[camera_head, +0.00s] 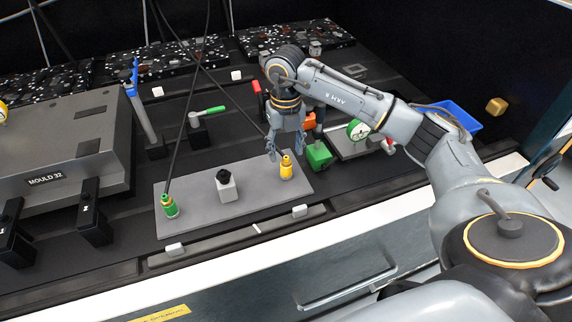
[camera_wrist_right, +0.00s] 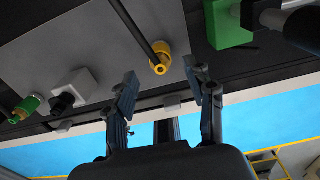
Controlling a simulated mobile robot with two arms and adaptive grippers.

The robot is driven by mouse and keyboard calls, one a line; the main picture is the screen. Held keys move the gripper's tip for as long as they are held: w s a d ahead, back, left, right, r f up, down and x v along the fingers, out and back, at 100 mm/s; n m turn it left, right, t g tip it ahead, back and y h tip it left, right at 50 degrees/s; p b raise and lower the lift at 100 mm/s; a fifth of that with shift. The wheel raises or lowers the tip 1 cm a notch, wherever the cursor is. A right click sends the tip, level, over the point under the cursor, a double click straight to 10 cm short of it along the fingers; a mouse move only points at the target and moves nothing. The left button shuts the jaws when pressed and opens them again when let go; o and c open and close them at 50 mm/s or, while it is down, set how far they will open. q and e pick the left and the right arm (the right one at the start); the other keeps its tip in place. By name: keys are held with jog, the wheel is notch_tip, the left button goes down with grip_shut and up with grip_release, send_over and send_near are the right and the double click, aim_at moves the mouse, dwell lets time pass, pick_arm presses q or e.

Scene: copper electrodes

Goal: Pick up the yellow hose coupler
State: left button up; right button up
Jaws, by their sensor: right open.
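The yellow hose coupler (camera_head: 286,168) stands at the right end of a grey plate (camera_head: 253,203), with a dark hose running up from it. In the right wrist view the yellow coupler (camera_wrist_right: 160,60) shows ahead of the fingers, roughly between them and a little beyond their tips. My right gripper (camera_head: 286,148) hangs just above and behind the coupler in the head view. Its fingers (camera_wrist_right: 160,88) are open and empty, and I see no contact with the coupler. My left gripper is not in view.
A green coupler (camera_head: 169,206) with a hose and a white block with a black knob (camera_head: 226,185) share the plate. A green block (camera_head: 318,155) stands close right of the yellow coupler. A grey mould box (camera_head: 60,150) is at left. Hoses cross above the plate.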

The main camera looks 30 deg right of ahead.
aim_at(286, 160)
jog(key=shift+f, duration=0.8)
notch_tip(286, 160, down, 4)
jog(key=shift+s+f+p, duration=0.1)
jog(key=shift+p, duration=1.1)
jog(key=shift+f, duration=0.6)
grip_shut()
